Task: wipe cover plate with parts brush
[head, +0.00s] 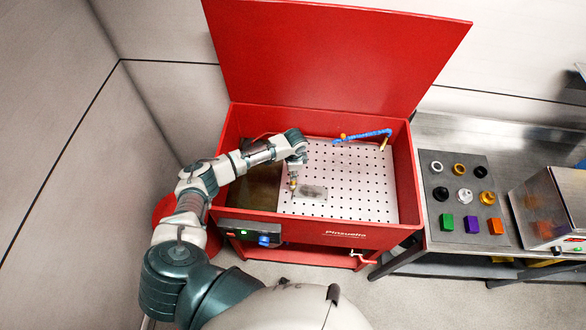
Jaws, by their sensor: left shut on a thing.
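The cover plate (314,192) is a small grey metal plate lying flat on the perforated white shelf inside the red parts washer. My left arm reaches in from the left over the washer's front. My left gripper (294,163) is shut on the parts brush (293,181), which points down from it. The brush's lower end is at the plate's left edge; I cannot tell whether it touches. The gripper hides the brush's upper part. My right gripper is out of view.
The red parts washer (405,180) has its lid (335,50) raised. A blue flexible hose (365,135) arches over the back of the perforated shelf (365,205). A bench at right bears a dark mat (440,233) with several small coloured parts and a metal box (545,205). The shelf's right side is clear.

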